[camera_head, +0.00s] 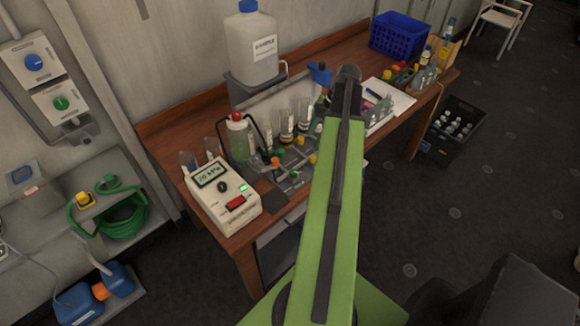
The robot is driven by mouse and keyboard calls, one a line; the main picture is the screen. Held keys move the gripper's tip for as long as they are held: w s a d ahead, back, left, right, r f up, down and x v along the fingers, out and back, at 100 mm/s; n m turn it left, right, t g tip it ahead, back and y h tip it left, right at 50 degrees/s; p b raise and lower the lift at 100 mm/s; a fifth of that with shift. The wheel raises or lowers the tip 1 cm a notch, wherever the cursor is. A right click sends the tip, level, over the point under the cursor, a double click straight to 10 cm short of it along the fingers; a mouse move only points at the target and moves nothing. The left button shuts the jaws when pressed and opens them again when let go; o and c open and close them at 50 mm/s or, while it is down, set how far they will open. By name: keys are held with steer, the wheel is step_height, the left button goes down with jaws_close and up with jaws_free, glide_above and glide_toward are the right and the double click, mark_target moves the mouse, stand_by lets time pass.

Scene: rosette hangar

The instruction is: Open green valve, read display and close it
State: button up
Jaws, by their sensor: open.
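A white meter box (224,198) with a display (212,175) stands on the left end of the wooden bench; the display shows dark digits that look like a kPa value, too small to read surely. A green knob (61,103) sits on a grey wall box at the far left. Small valves with orange and yellow handles (275,162) sit on the bench rig; I cannot make out a clearly green valve handle among them. My gripper (347,76) is at the far end of my green arm, above the bench, apart from the meter and wall knob. My arm hides part of the bench.
A blue wall knob (34,62) is above the green one. A large white jug (251,46), glass vessels (286,125) and a blue crate (398,36) stand on the bench. A green hose (122,215) lies at left. The dark floor (490,160) at right is largely clear.

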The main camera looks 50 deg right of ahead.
mark_target(294, 171)
steer(key=b+x, duration=0.8)
steer(key=x, duration=0.1)
steer(key=b+x, duration=0.8)
steer(key=shift+w+a+f, duration=0.25)
steer(key=shift+w+a, duration=0.05)
steer(key=shift+a, duration=0.05)
steer(key=shift+r, duration=0.1)
steer(key=shift+c, duration=0.2)
